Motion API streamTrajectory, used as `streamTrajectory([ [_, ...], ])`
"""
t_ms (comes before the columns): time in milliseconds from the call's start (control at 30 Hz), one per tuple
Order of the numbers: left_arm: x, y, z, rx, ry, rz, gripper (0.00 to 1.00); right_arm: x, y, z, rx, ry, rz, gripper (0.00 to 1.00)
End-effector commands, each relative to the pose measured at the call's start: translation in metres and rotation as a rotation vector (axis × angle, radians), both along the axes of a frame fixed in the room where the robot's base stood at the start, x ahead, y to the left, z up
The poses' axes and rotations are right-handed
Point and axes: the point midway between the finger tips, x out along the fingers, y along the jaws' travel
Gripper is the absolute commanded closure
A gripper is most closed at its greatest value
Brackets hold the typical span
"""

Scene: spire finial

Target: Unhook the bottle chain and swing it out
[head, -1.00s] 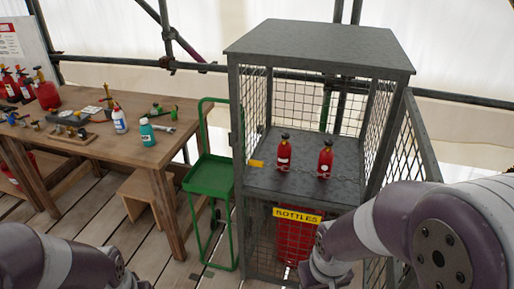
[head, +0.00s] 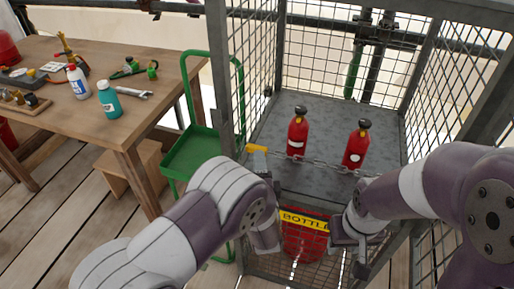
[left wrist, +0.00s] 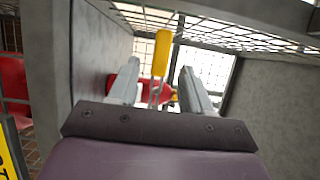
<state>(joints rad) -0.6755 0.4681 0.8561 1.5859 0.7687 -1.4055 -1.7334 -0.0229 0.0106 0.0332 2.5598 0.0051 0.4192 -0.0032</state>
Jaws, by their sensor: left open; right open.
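The bottle chain (head: 318,164) runs across the cage's open front, before two red bottles (head: 297,132) (head: 356,144) standing on the shelf. A yellow tab (head: 257,149) is at its left end, by the left post. My left gripper (head: 261,161) is open at this tab. In the left wrist view the yellow tab (left wrist: 162,52) shows between the two spread fingers of the gripper (left wrist: 160,66), with no visible grip on it. The hook itself is too small to make out. The chain's right end is hidden by my right arm. My right gripper (head: 352,243) is open, low before the cage front.
The wire-mesh cage (head: 218,60) has posts on both sides and a yellow bottles sign (head: 303,219) below the shelf. A green trolley (head: 187,158) stands at its left. A wooden workbench (head: 130,125) with bottles and tools is further left.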

Motion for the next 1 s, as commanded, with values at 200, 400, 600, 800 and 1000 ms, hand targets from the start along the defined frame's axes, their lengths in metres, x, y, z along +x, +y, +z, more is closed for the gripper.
streamTrajectory([
  [200, 0.055, 0.005, -0.001, -0.002, 0.001, 0.002, 0.51, 0.0, 0.0, -0.005, 0.0, 0.001, 0.0, 0.57],
  [400, 0.081, 0.007, -0.001, -0.002, 0.003, 0.0, 0.51, 0.0, 0.0, -0.007, 0.0, 0.001, 0.0, 0.57],
  [600, 0.084, 0.007, 0.0, -0.002, 0.002, -0.001, 0.51, 0.0, 0.0, -0.007, 0.0, 0.001, 0.0, 0.57],
  [800, 0.084, 0.007, 0.0, -0.002, 0.002, -0.001, 0.84, 0.0, 0.0, -0.007, 0.0, 0.001, 0.0, 0.57],
  [1000, 0.084, 0.007, 0.0, -0.002, 0.003, -0.001, 1.0, 0.0, 0.0, -0.007, 0.0, 0.001, 0.0, 0.57],
])
